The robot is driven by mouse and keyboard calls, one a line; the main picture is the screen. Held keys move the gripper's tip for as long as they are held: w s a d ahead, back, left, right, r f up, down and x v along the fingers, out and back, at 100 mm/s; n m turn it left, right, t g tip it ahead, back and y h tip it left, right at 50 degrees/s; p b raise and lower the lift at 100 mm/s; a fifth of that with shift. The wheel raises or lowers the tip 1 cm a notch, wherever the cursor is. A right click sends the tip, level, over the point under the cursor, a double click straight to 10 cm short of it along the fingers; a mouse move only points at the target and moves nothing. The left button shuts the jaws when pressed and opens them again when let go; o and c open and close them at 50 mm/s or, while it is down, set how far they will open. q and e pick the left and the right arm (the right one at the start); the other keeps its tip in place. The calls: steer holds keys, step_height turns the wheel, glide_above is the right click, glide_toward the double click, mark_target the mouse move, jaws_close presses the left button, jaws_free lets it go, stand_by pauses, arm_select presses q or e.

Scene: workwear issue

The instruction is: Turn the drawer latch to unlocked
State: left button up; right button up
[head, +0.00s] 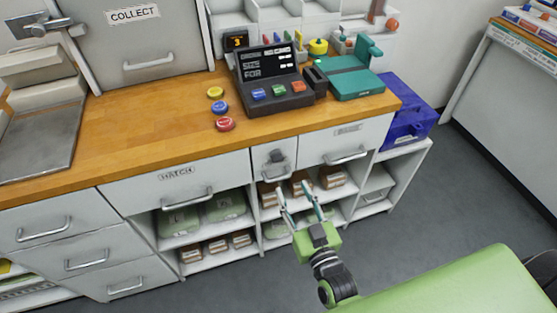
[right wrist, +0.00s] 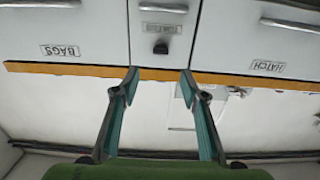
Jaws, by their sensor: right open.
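The drawer latch (head: 277,156) is a small dark knob on the narrow white drawer front (head: 259,161) in the middle of the counter. It also shows in the right wrist view (right wrist: 160,47), where the picture is upside down, beside a small label plate. Its lock position is too small to read. The drawer's handle (right wrist: 163,8) is beyond the label there. My right gripper (head: 294,190) is open and empty, in front of and below the latch in the head view, apart from it. Its two fingers also show in the right wrist view (right wrist: 160,75). My left gripper is not in view.
The HATCH drawer (head: 120,190) and another handled drawer (head: 325,145) flank the narrow one. Open shelves with brown boxes (head: 215,246) lie below. The wooden counter (head: 150,125) carries coloured buttons (head: 220,107) and a dark console (head: 268,75). The grey floor in front is clear.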

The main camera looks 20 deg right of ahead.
mark_target(279, 161)
steer(key=w, duration=1.1)
steer(key=shift+w+a+p, duration=0.2)
steer(key=shift+w+p, duration=0.1)
steer(key=shift+p, duration=0.05)
steer(key=c, duration=1.1)
